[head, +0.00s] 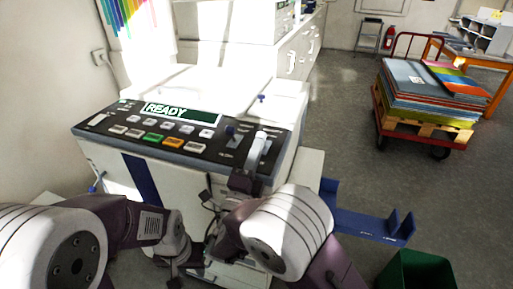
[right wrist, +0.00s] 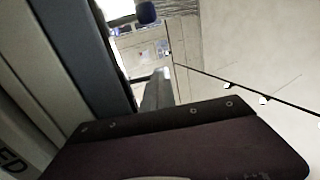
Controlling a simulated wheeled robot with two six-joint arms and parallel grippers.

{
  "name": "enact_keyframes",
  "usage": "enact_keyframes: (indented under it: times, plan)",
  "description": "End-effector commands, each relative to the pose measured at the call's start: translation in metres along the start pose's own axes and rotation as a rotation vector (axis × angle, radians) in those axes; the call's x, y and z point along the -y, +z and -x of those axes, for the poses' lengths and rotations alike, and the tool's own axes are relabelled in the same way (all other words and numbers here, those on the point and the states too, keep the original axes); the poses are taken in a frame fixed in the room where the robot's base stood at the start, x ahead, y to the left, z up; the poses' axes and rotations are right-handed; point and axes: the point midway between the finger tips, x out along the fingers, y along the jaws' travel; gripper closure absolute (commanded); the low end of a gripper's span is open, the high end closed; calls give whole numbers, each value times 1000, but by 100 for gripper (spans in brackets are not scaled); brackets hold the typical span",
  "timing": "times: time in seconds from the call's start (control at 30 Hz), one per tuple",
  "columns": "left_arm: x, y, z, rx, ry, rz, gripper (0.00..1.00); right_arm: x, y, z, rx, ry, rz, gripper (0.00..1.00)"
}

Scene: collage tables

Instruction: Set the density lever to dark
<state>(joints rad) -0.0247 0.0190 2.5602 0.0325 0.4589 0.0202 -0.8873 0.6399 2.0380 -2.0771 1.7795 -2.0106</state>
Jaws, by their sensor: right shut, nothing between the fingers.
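The printer's dark control panel (head: 130,141) faces me, with a green display reading READY (head: 180,113). A small blue knob (head: 231,130) stands near the panel's right end, apparently the density lever; its marks are too small to read. A blue knob (right wrist: 147,13) also shows at the top of the right wrist view. My right gripper (head: 260,139) is shut and empty over the panel's right end, just right of the knob. I cannot tell whether they touch. My left gripper (head: 178,272) hangs low before the machine, its fingers unclear.
Several buttons (head: 152,138) line the panel. Another blue knob (head: 262,97) sits on the machine top. A blue tray (head: 365,222) juts out at right, near a green bin (head: 415,270). A cart with stacked sheets (head: 430,85) stands farther back. Floor between is clear.

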Motion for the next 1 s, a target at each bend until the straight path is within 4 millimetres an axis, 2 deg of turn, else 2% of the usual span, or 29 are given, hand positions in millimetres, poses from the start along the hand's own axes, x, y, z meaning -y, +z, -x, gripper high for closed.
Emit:
enact_keyframes:
  times: [0.03, 0.17, 0.33, 0.5, 0.7, 0.8, 0.93, 1.0]
  plan:
    - [0, -2, 15, 0, 0, 0, 64, 9, 0, -4, 1, 14, 0, 100]
    - [-1, -5, 49, 0, 0, 0, 64, 18, 0, -11, 1, 83, 2, 100]
    - [-2, -11, 109, -1, 0, 0, 64, 28, 0, -23, 0, 219, 2, 100]
    - [-3, -18, 168, -1, 0, 0, 64, 32, -1, -34, -2, 378, 2, 100]
    - [-4, -23, 223, 0, 0, 0, 64, 29, -1, -46, -3, 556, 1, 100]
    - [-5, -25, 242, 0, 0, 0, 64, 26, -1, -51, -4, 635, -1, 100]
    - [-5, -27, 258, 0, 0, 0, 64, 21, -1, -55, -3, 723, -2, 100]
    - [-5, -26, 248, -1, 0, 0, 64, 13, 0, -51, 0, 723, 0, 100]
